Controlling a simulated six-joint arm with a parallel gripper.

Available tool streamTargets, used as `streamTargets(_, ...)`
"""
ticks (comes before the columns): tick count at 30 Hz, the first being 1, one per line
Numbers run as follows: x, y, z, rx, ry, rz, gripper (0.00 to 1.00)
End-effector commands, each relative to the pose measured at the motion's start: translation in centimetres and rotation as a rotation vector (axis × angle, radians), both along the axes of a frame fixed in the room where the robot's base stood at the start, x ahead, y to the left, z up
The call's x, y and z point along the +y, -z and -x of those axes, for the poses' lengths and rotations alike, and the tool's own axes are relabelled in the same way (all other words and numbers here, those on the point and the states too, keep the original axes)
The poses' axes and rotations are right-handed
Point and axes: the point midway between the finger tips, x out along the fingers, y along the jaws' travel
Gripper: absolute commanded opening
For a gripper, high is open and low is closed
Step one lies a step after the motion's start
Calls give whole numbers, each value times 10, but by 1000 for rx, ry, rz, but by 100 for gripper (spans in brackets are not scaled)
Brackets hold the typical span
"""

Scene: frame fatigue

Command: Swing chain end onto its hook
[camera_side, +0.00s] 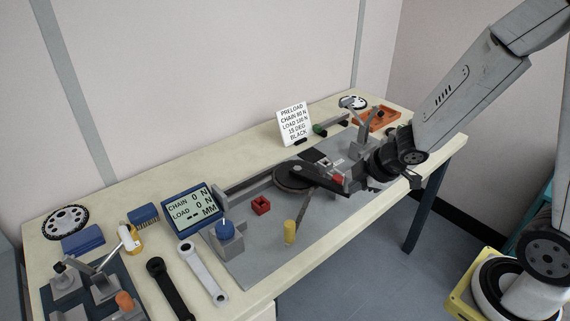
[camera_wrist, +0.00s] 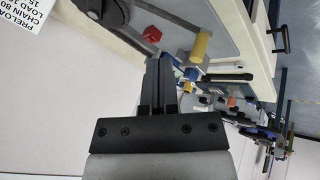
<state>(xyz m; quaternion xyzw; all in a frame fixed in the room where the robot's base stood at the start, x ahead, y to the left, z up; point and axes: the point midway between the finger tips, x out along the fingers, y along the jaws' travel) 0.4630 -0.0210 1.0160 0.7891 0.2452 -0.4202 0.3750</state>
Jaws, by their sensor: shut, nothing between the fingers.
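My gripper (camera_side: 322,174) is over the right part of the grey bench plate, its fingers pointing left. In the wrist view its fingers (camera_wrist: 160,62) are together with nothing between them. A dark round chainring (camera_side: 292,179) lies left of the fingers. A thin dark strip (camera_side: 304,208), perhaps the chain, runs from it toward the front; its end is too small to tell. I cannot make out the hook. A yellow cylinder (camera_side: 290,232) stands in front and also shows in the wrist view (camera_wrist: 200,47).
A red block (camera_side: 261,205) and a blue-topped grey block (camera_side: 226,237) stand left on the plate. The display (camera_side: 193,208) reads chain 0 N, load 0 N. A printed card (camera_side: 294,124) stands behind. Wrenches (camera_side: 203,273) lie at the front left. An orange tray (camera_side: 376,119) is at the back right.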

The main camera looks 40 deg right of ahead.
Motion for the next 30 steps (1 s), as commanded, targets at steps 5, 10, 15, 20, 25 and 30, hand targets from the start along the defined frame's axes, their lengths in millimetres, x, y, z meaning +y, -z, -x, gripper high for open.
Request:
streamTargets(5,9,6,-3,-28,-186,11,0)
streamTargets(10,19,12,-1,-48,-368,8,0)
streamTargets(15,30,19,7,-61,-546,-10,0)
streamTargets(20,39,24,16,-65,-687,-33,0)
streamTargets(25,44,27,24,-66,-780,-52,0)
streamTargets(30,46,27,27,-67,-815,-60,0)
